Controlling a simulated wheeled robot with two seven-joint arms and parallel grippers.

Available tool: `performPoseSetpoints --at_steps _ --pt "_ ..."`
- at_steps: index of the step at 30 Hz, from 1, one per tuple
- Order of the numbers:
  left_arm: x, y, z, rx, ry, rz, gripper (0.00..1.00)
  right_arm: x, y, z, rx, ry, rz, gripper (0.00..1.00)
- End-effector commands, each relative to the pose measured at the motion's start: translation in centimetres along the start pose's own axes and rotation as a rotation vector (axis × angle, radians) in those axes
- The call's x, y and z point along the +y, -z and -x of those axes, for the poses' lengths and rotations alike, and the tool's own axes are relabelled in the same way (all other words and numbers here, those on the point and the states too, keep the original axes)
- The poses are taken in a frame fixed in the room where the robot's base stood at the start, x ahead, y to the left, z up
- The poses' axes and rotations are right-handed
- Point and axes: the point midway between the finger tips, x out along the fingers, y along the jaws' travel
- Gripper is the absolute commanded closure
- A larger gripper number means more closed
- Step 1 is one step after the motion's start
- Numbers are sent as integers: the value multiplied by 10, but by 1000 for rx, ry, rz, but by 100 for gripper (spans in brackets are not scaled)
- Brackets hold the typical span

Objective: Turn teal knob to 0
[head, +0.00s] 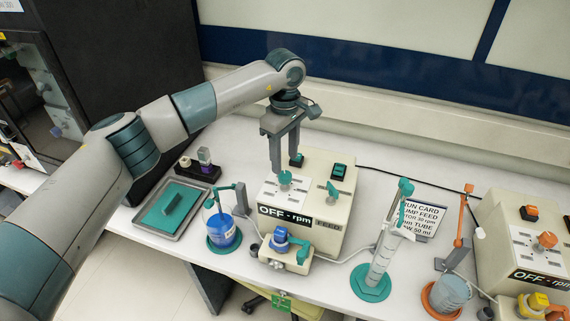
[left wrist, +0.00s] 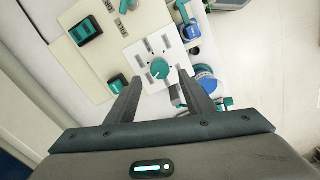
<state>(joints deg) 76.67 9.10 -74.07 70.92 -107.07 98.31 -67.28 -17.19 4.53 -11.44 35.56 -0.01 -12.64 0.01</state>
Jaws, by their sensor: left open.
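The teal knob (head: 285,177) sits on a white dial plate on top of a cream box (head: 318,195) with an "OFF - rpm" label on its front. In the left wrist view the teal knob (left wrist: 160,69) shows round with a white pointer mark, and tick labels surround it on the plate (left wrist: 146,52). My left gripper (head: 283,170) points down over the knob, with its fingers open. In the left wrist view the open fingers (left wrist: 163,95) reach toward the knob from either side, and the knob lies a little beyond the tips. I cannot tell if they touch it. My right gripper is not in view.
A teal switch (head: 338,171) and a small teal lever (head: 332,190) share the box top. A blue beaker (head: 222,229), a blue-capped pump (head: 284,243) and a measuring cylinder (head: 383,260) stand around it. A similar orange-knobbed box (head: 520,225) is at the right; a tray (head: 150,221) at left.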

Motion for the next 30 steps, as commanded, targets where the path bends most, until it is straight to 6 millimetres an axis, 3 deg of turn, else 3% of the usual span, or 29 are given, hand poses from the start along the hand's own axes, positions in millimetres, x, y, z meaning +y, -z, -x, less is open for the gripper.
performPoseSetpoints --at_steps 3,10,23,24,29,30 --pt "-1 -1 -18 -2 4 1 53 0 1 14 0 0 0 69" --pt "0 -1 -46 -1 2 0 53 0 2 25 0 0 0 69" --pt "0 0 -56 1 0 0 53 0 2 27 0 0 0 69" --pt "0 0 -56 1 0 0 55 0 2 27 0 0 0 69" --pt "0 0 -56 1 0 0 93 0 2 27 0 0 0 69" --pt "0 0 -56 1 0 0 94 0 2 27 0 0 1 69"
